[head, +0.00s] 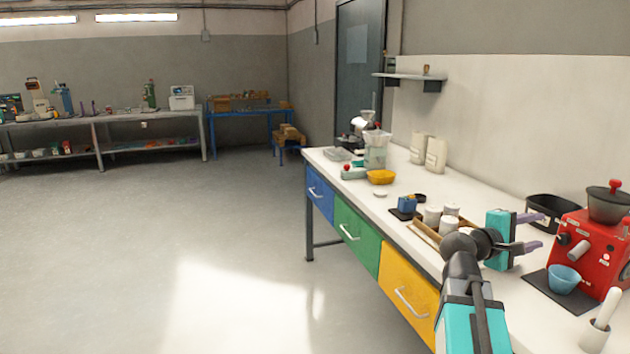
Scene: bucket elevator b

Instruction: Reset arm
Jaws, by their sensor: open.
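My gripper (532,233) is at the right of the head view, at the end of my teal and dark grey arm. Its two purple fingers are spread apart and point right, over the white counter (405,184). Nothing shows between the fingers. The gripper appears in front of the red machine's left side; I cannot tell the exact gap between them.
A red machine (603,240) with a blue cup (564,279) stands at the right, near a black bin (554,210). White canisters (432,217) stand left of my arm. Blue, green and yellow drawers (408,297) front the counter. Open floor (190,240) lies left.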

